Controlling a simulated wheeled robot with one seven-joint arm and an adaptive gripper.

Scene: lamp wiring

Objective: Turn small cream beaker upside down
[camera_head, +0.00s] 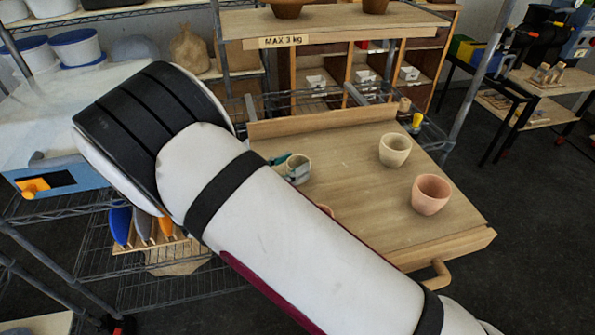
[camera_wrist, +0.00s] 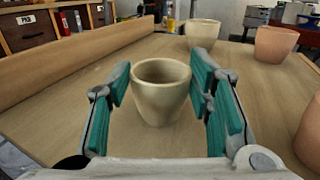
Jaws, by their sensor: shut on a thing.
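The small cream beaker (camera_wrist: 160,97) stands upright, its open mouth up, between the two green-padded fingers of my gripper (camera_wrist: 161,85) in the wrist view. My gripper is shut on it, one finger at each side. In the head view the beaker (camera_head: 299,164) shows beyond my arm near the board's back left, with a green finger of my gripper (camera_head: 284,165) beside it. Whether its base touches the board is hard to tell.
A larger cream pot (camera_head: 394,151) and a terracotta pot (camera_head: 431,195) stand to the right on the wooden board (camera_head: 370,225). Another terracotta pot (camera_wrist: 311,135) is cut off at the wrist view's right edge. A raised wooden ledge (camera_head: 320,121) runs along the back.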

